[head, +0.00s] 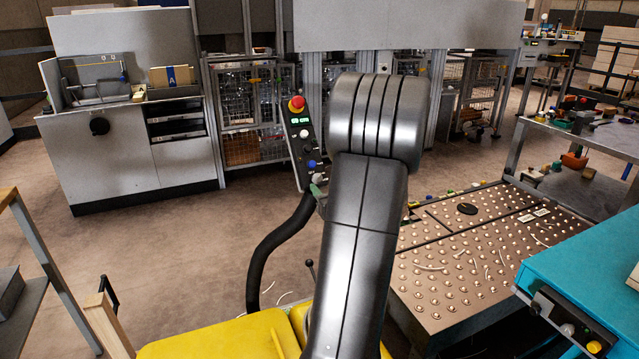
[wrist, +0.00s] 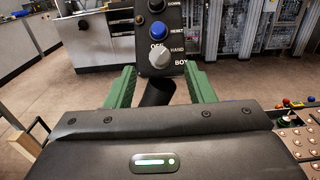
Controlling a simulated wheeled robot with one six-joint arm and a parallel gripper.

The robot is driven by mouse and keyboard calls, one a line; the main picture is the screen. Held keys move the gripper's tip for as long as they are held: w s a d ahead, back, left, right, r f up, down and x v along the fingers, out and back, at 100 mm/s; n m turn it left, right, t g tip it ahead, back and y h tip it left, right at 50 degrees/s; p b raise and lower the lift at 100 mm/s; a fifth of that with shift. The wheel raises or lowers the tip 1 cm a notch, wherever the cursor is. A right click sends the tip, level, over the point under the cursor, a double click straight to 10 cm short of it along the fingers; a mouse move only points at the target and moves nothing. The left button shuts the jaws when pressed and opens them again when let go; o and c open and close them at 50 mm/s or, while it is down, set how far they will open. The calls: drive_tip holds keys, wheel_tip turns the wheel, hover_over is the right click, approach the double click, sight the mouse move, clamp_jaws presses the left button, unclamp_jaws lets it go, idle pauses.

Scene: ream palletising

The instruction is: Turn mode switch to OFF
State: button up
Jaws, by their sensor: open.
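The mode switch (wrist: 160,53) is a pale grey knob low on a dark control panel (wrist: 174,18), centred in the wrist view. The label OFF is at its upper left and HAND at its right; I cannot tell which mark it points to. My gripper (wrist: 160,74) is open, its two green fingers to the left and right below the knob, with nothing between them. In the head view the panel (head: 295,133) stands left of my arm, and a green finger shows near its lower end. The rest of the gripper is hidden by my arm.
A blue RESET button (wrist: 159,31) sits just above the knob. A red emergency stop (head: 297,104) tops the panel. A black hose (head: 262,262) curves below. A studded table (head: 450,280) and a teal unit (head: 590,265) stand right.

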sight(318, 179)
drive_tip(key=x, duration=0.5)
drive_tip(key=c, duration=1)
